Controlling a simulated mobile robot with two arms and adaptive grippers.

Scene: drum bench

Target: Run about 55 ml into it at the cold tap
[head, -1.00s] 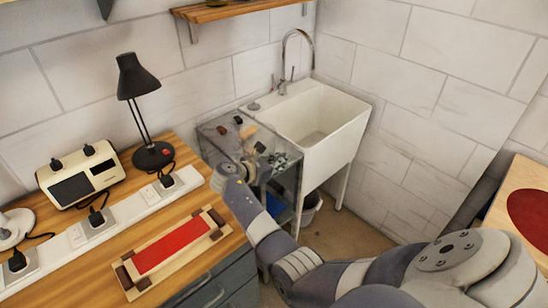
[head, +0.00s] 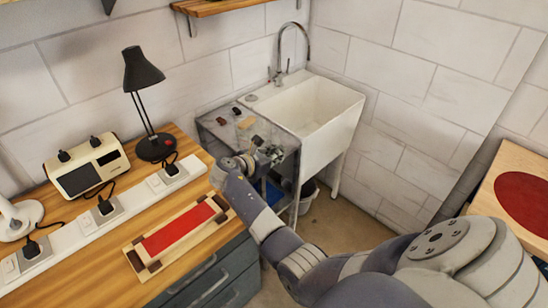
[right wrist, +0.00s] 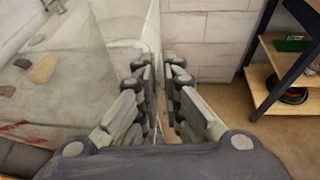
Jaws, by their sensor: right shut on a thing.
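The cold tap is a tall chrome gooseneck (head: 293,52) at the back of the white sink (head: 338,134). My right arm reaches up the middle of the head view. My right gripper (head: 266,152) is at the front of the grey stand left of the sink, away from the tap. In the right wrist view its fingers (right wrist: 159,78) stand close together with a narrow gap. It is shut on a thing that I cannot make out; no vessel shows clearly. My left gripper is not in view.
The grey stand (head: 212,128) holds several small items, including a tan block (head: 245,123). A wooden bench with a black lamp (head: 142,70), a power strip and a red-topped board (head: 180,232) lies at left. Another table with a red disc (head: 525,200) is at right.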

